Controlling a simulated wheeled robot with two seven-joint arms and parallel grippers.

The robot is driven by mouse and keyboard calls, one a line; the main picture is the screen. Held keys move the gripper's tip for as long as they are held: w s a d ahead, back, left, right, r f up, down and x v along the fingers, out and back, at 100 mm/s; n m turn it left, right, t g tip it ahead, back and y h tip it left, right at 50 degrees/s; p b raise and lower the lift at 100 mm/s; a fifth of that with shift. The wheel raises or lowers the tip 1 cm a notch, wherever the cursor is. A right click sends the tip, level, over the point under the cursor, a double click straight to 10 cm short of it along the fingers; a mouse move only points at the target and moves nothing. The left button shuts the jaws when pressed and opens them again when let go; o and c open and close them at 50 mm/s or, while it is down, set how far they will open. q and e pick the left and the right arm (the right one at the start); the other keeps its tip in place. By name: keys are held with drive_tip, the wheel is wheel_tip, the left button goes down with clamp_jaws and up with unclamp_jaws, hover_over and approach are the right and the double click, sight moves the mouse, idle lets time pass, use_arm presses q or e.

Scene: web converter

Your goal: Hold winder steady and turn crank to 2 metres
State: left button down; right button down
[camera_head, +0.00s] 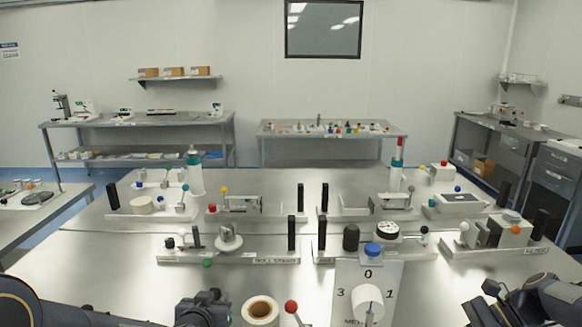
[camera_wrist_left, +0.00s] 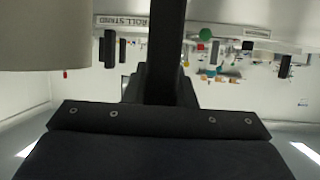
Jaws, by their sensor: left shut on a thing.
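The winder's upright dial plate (camera_head: 347,279) stands at the front centre in the head view, marked 0 at top, 1 at right and 3 at left. A white hub (camera_head: 368,300) sticks out in front of it; the plate's bottom is cut off. A red ball knob (camera_head: 291,306) on a pale stem is left of the plate, beside a white roll (camera_head: 260,309) with a brown core. My left gripper (camera_head: 208,301) is left of the roll, shut on a black upright handle (camera_wrist_left: 165,45), with the roll close by (camera_wrist_left: 45,35). My right gripper (camera_head: 484,298) is open and empty, right of the plate.
Behind the winder, the steel table (camera_head: 240,280) carries several fixtures with black upright posts, including the roll stand (camera_head: 228,240). A blue-capped piece (camera_head: 372,249) stands just behind the plate. Bare tabletop lies between the plate and my right gripper.

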use_arm(q)
drive_tip(key=shift+s+a+f, duration=0.1)
drive_tip(key=shift+s+f, duration=0.05)
drive_tip(key=shift+f, duration=0.1)
drive_tip(key=c, duration=1.2)
unclamp_jaws()
drive_tip(key=shift+o, duration=0.4)
drive_tip(key=shift+r, duration=0.2)
drive_tip(key=shift+r, duration=0.1)
drive_tip(key=d+v, duration=0.1)
drive_tip(key=v, duration=1)
drive_tip(key=shift+s+a, duration=0.4)
drive_tip(key=shift+a, duration=0.1)
